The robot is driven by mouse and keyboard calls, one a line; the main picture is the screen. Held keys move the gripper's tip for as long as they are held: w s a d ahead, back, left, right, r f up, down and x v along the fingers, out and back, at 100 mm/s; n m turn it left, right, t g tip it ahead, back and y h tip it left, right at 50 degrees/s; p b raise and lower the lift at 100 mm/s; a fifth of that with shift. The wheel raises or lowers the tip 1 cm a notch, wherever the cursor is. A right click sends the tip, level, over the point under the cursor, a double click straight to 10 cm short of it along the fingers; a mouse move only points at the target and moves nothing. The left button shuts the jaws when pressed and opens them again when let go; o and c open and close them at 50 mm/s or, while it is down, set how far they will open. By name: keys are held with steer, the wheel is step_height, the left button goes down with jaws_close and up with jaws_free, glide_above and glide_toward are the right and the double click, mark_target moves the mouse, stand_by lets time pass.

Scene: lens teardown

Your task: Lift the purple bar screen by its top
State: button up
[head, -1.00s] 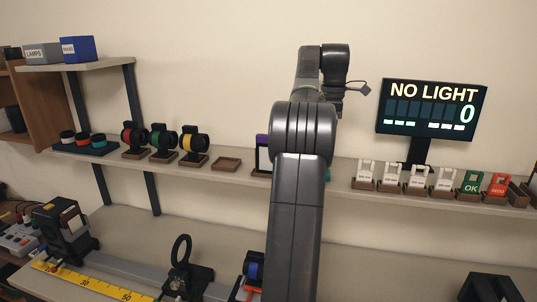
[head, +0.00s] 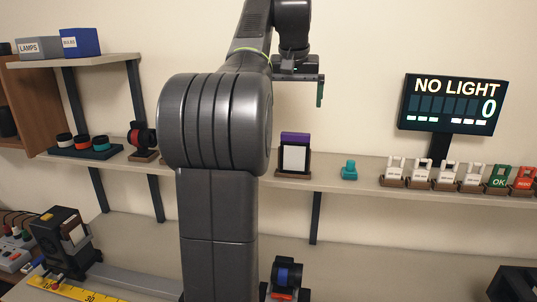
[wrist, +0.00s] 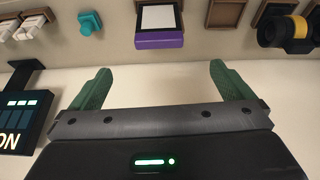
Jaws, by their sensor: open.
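Nothing touches the screen.
A teal piece (head: 349,170) stands on the shelf right of the screen. The NO LIGHT display (head: 452,104) rises farther right behind several small white cards (head: 420,174). A yellow-banded ring (wrist: 298,28) shows in the wrist view. The wall above the screen is clear.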

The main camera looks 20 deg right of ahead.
mark_target(296, 134)
steer(key=shift+m, duration=0.3)
steer(key=x, duration=0.8)
steer(key=shift+a, duration=0.1)
steer(key=p+x, duration=0.1)
steer(key=x, duration=0.4)
steer(key=shift+w+d+f, duration=0.2)
steer(key=shift+d+f, duration=0.05)
steer(key=shift+f, duration=0.05)
steer(key=c, duration=1.3)
steer(key=shift+r, duration=0.1)
